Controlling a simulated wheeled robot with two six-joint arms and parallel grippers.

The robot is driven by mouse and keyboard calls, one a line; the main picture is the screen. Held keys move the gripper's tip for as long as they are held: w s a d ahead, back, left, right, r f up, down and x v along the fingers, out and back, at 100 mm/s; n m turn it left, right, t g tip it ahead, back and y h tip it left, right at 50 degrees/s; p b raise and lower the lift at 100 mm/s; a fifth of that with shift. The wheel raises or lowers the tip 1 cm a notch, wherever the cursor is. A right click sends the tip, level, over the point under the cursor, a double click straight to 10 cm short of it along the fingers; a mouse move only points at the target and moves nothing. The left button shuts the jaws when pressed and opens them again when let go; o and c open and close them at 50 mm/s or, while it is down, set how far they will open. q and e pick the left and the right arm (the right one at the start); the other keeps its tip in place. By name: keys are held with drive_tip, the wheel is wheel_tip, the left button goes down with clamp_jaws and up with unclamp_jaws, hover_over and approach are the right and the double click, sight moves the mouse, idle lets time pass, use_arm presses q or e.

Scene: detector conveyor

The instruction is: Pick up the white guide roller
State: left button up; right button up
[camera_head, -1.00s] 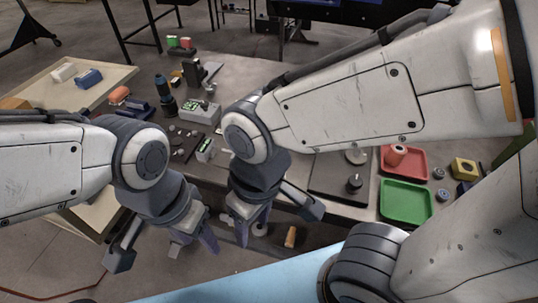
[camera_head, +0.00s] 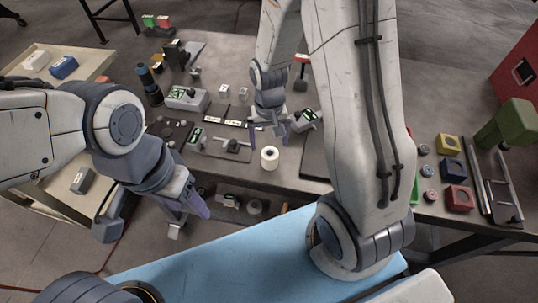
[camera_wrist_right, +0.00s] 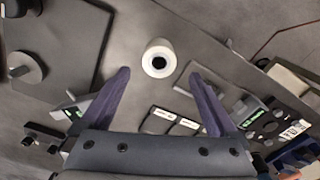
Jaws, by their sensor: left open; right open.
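The white guide roller (camera_head: 269,158) stands upright on the table near its front edge, its dark centre hole facing up. It also shows in the right wrist view (camera_wrist_right: 159,58), just beyond the fingertips and centred between them. My right gripper (camera_head: 270,137) is open and empty above the table, just behind the roller in the head view. Its two purple fingers show apart in the right wrist view (camera_wrist_right: 158,76), with nothing between them. My left gripper (camera_head: 189,220) is open and empty in front of the table's edge, left of the roller.
A device with a green display (camera_head: 187,98) and small black-and-white parts (camera_head: 237,123) lie behind and left of the roller. A dark plate (camera_head: 316,160) lies to its right. Blue (camera_head: 453,170) and red (camera_head: 459,198) blocks sit further right. A shelf below the table holds parts.

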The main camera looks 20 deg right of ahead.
sight(269, 152)
wheel_tip(269, 152, down, 5)
drive_tip(key=shift+d+r+p, duration=0.1)
drive_tip(key=shift+p, duration=0.85)
drive_tip(key=shift+f, duration=0.7)
clamp_jaws()
